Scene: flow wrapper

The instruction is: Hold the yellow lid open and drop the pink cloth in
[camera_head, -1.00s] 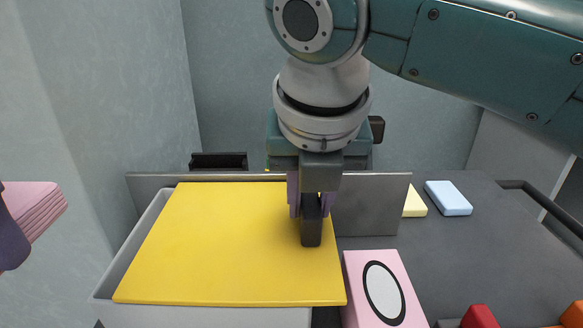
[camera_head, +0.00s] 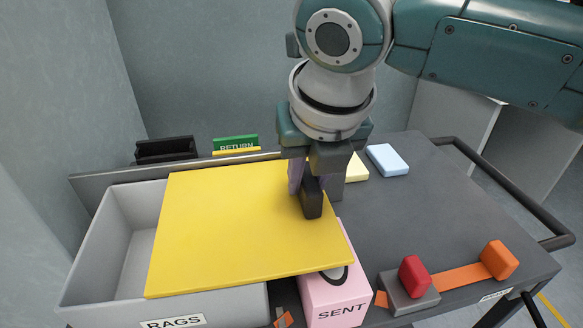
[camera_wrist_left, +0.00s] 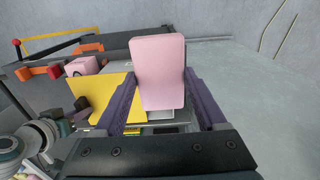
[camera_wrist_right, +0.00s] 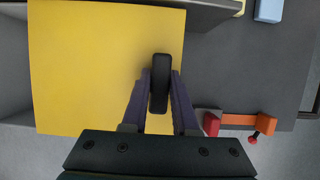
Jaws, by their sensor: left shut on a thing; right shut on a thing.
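The yellow lid (camera_head: 240,228) lies flat and skewed over the grey bin labelled RAGS (camera_head: 130,232), covering its right part; the left part is open and looks empty. My right gripper (camera_head: 310,190) is shut on the lid's dark handle (camera_head: 312,206); the right wrist view shows its fingers around the handle (camera_wrist_right: 160,84). My left gripper (camera_wrist_left: 163,92) is shut on the pink cloth (camera_wrist_left: 160,68), a folded block held upright between its fingers. The left gripper is out of the head view. In the left wrist view the lid (camera_wrist_left: 108,92) is beyond the cloth, partly hidden.
A pink box labelled SENT (camera_head: 335,305) stands under the lid's right edge. Red (camera_head: 413,276) and orange (camera_head: 499,258) blocks are at front right. The cart's right middle is clear.

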